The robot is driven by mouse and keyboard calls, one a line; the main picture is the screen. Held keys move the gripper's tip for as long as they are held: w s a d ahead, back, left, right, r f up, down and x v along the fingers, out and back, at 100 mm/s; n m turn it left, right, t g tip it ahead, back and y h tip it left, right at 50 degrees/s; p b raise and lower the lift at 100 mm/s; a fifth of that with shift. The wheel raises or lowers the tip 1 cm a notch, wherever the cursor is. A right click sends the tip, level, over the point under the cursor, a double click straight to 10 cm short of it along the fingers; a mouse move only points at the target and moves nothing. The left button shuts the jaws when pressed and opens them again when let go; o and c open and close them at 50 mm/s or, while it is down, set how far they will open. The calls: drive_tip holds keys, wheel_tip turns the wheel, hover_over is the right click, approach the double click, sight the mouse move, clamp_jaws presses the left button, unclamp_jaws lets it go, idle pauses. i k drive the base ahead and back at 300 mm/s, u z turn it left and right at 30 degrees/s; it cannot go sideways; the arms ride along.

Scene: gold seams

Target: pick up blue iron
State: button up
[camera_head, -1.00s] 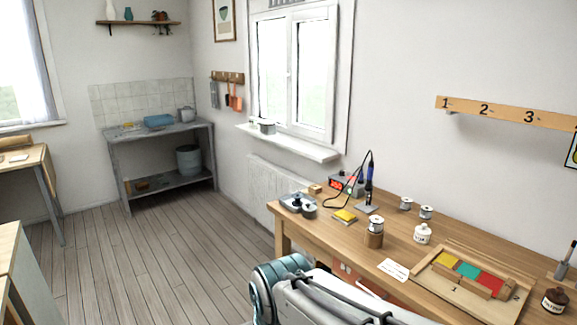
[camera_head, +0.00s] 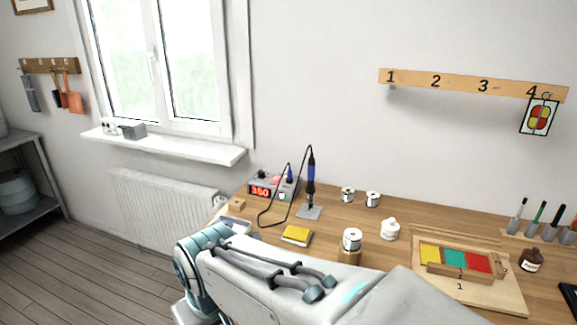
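The blue iron (camera_head: 311,170) is a soldering iron with a blue grip and a black cable. It stands upright in a small grey stand (camera_head: 309,212) on the wooden workbench, right of the soldering station (camera_head: 272,187), whose red display reads 350. The cable loops down and left from the iron to the station. My grey arm crosses the lower front of the picture, in front of the bench. My gripper does not show in this view.
On the workbench (camera_head: 390,265) are a yellow sponge (camera_head: 297,235), a wooden block (camera_head: 237,204), several white spools, a white bottle (camera_head: 390,229), a board with coloured tiles (camera_head: 465,277), and a brown bottle (camera_head: 531,260). A numbered rail (camera_head: 470,85) hangs above.

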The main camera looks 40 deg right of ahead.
sight(311, 163)
drive_tip(key=z, duration=0.85)
drive_tip(key=i, duration=0.95)
drive_tip(key=z, duration=0.8)
